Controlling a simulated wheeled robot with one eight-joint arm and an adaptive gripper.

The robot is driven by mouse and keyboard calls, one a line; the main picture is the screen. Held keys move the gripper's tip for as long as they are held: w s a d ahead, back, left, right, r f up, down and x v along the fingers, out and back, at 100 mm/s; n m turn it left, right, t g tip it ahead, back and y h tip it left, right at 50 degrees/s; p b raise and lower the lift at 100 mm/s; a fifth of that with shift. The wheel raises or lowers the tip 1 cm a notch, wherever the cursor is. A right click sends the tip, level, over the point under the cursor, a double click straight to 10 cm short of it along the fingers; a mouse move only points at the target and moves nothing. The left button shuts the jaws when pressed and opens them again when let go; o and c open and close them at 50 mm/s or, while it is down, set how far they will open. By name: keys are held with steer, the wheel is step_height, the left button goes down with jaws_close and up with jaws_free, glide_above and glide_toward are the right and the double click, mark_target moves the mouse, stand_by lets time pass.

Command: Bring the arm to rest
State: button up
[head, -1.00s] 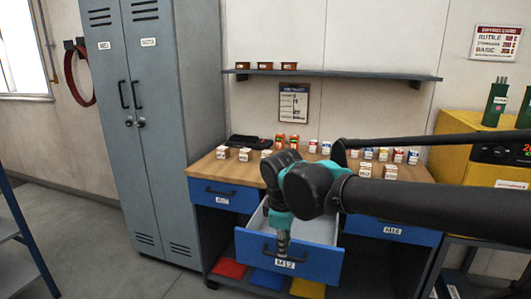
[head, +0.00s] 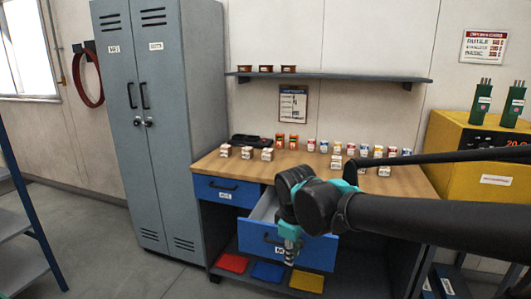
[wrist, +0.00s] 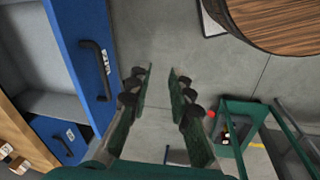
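My gripper (head: 290,258) hangs in front of the pulled-out middle drawer (head: 318,253) of the workbench. In the wrist view its two fingers (wrist: 161,74) stand apart with bare floor between them, so it is open and empty. The drawer's blue front (wrist: 72,22) and dark handle (wrist: 96,68) lie left of the fingers, apart from them. In the head view my gripper and arm cover part of the drawer front, its label and its inside.
The workbench (head: 225,167) carries several small boxes and a dark tray (head: 250,141). A grey locker (head: 150,100) stands left, a yellow machine (head: 455,150) right. The wrist view shows a round wooden top (wrist: 280,22) and a green cart (wrist: 262,112). Floor below the fingers is clear.

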steer(key=d+f+m+t, duration=0.1)
steer(key=d+f+m, duration=1)
steer(key=m, duration=0.1)
steer(key=shift+s+d+t, duration=0.2)
steer(key=shift+d+t, duration=0.15)
steer(key=shift+t, duration=0.05)
